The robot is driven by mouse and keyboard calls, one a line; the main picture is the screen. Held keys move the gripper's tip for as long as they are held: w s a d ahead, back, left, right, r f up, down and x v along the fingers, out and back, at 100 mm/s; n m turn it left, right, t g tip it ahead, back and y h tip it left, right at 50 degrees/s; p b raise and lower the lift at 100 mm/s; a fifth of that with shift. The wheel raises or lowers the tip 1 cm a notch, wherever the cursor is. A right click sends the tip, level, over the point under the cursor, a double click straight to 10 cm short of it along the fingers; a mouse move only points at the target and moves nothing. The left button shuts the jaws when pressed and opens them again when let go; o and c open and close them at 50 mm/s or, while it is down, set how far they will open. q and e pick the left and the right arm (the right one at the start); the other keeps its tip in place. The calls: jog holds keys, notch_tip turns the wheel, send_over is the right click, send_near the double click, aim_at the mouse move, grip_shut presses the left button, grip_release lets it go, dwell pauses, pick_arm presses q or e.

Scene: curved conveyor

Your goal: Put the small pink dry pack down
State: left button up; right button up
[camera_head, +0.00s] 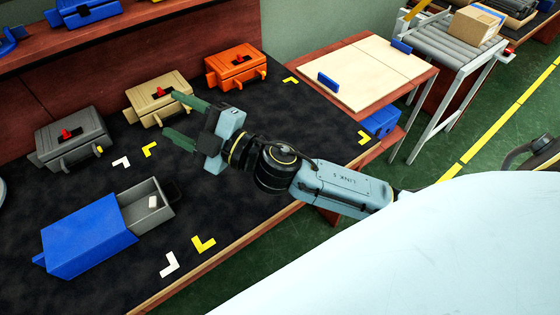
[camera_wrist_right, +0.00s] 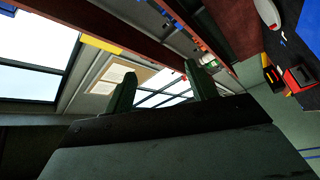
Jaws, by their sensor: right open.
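A small pale pack (camera_head: 153,201) lies inside the open grey drawer (camera_head: 166,193) of a blue box (camera_head: 85,236) at the lower left of the black mat. It looks whitish; I cannot make out pink. My right gripper (camera_head: 170,116) is open and empty, above the mat and up and to the right of the drawer, near the tan box. Its fingers also show spread in the right wrist view (camera_wrist_right: 158,90), with nothing between them. My left gripper is not in view.
A pale board (camera_head: 370,72) and a roller conveyor (camera_head: 445,45) with a carton (camera_head: 476,25) are at the right.

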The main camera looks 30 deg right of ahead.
jog(key=s+a+f+n+g+y, duration=0.3)
jog(key=f+n+g, duration=0.5)
jog(key=n+g, duration=0.8)
jog(key=w+d+f+n+h, duration=0.15)
jog(key=d+f+h, duration=0.4)
jog(key=d, duration=0.75)
jog(key=w+d+f+n+h, duration=0.1)
jog(key=w+d+f+h, duration=0.1)
jog(key=d+h, duration=0.85)
jog(key=shift+y, duration=0.9)
jog(key=f, duration=0.2)
jog(key=d+f+b, duration=0.1)
jog(key=f, duration=0.3)
jog(key=shift+w+d+f, duration=0.3)
jog(key=shift+d, duration=0.1)
jog(key=shift+f, duration=0.45)
jog(key=f, duration=0.3)
jog(key=f+b, duration=0.1)
jog(key=f, duration=0.1)
jog(key=shift+w+a+f, duration=0.1)
jog(key=shift+w+a, duration=0.1)
jog(key=shift+a, duration=0.1)
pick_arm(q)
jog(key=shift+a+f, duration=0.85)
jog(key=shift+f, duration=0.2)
